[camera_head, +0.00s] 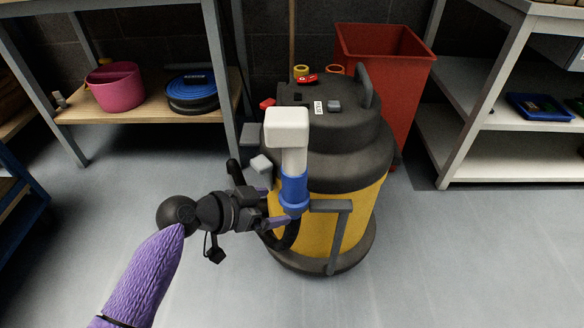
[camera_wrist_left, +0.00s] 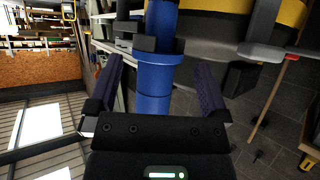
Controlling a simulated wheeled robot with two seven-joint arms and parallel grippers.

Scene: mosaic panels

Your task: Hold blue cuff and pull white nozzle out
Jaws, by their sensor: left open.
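The blue cuff (camera_head: 294,190) stands upright at the front of a yellow and black vacuum (camera_head: 350,150). The white nozzle (camera_head: 288,130) sits on top of the cuff, its wide head uppermost. My left gripper (camera_head: 276,207) is open at the cuff, reaching in from the left. In the left wrist view the blue cuff (camera_wrist_left: 154,80) lies between the two purple fingers of my left gripper (camera_wrist_left: 158,85), with gaps showing on both sides. The white nozzle is not seen in the left wrist view. My right gripper is not in view.
A red bin (camera_head: 385,65) stands behind the vacuum. A shelf at right holds a blue tray (camera_head: 538,107). The grey floor (camera_head: 450,250) at front right is clear.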

